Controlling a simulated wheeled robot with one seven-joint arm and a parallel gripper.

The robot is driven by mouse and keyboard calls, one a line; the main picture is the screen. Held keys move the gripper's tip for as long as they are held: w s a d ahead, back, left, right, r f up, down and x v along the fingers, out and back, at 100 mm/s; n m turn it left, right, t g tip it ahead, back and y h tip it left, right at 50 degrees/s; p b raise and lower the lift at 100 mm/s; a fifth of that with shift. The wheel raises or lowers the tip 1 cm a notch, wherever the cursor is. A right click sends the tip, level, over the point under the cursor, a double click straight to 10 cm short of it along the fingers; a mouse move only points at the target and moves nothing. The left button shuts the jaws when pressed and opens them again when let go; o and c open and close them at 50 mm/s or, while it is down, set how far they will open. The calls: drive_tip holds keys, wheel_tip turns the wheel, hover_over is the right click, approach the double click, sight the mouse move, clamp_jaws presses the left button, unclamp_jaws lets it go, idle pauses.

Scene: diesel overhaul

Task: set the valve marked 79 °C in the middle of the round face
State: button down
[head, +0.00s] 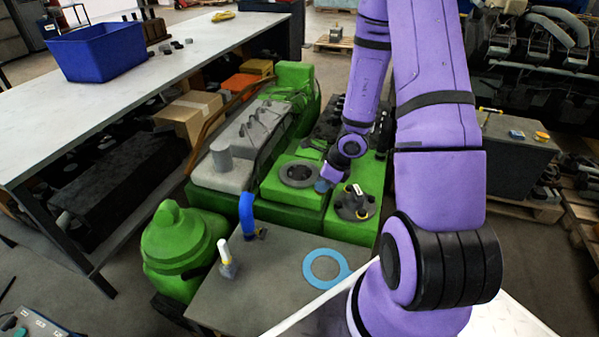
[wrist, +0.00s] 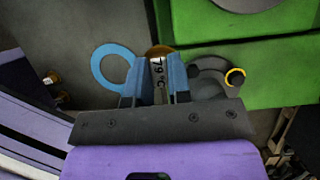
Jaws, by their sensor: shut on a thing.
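My gripper (wrist: 158,88) is shut on the valve (wrist: 158,72), whose pale label reads 79 °C. The valve stands between the two blue fingers, with a brownish end showing beyond them. The dark round face (head: 352,205) is on the green housing at the right. In the wrist view the round face (wrist: 208,66) shows just right of the fingers, partly hidden by them and the gripper body. A yellow ring (wrist: 235,77) shows at its right side. I cannot tell whether the valve touches the face. In the head view the held valve is not clear.
A second grey round face (head: 298,173) lies on the green block to the left. A blue ring gasket (head: 325,268), a blue bent hose (head: 247,214) and a white-topped bottle (head: 225,256) are on the grey table (head: 275,300) in front. A long bench with a blue bin (head: 97,52) is at left.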

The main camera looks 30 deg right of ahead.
hover_over(297, 172)
drive_tip(key=shift+s+d+f, duration=0.2)
drive_tip(key=shift+f, duration=0.2)
drive_tip(key=shift+s+d+f, duration=0.15)
drive_tip(key=shift+d+f, duration=0.05)
drive_tip(key=shift+f, duration=0.15)
drive_tip(key=shift+s+f, duration=0.1)
drive_tip(key=shift+f, duration=1.65)
drive_tip(key=c, duration=1.1)
unclamp_jaws()
drive_tip(key=shift+f, duration=0.1)
drive_tip(key=shift+o, duration=0.2)
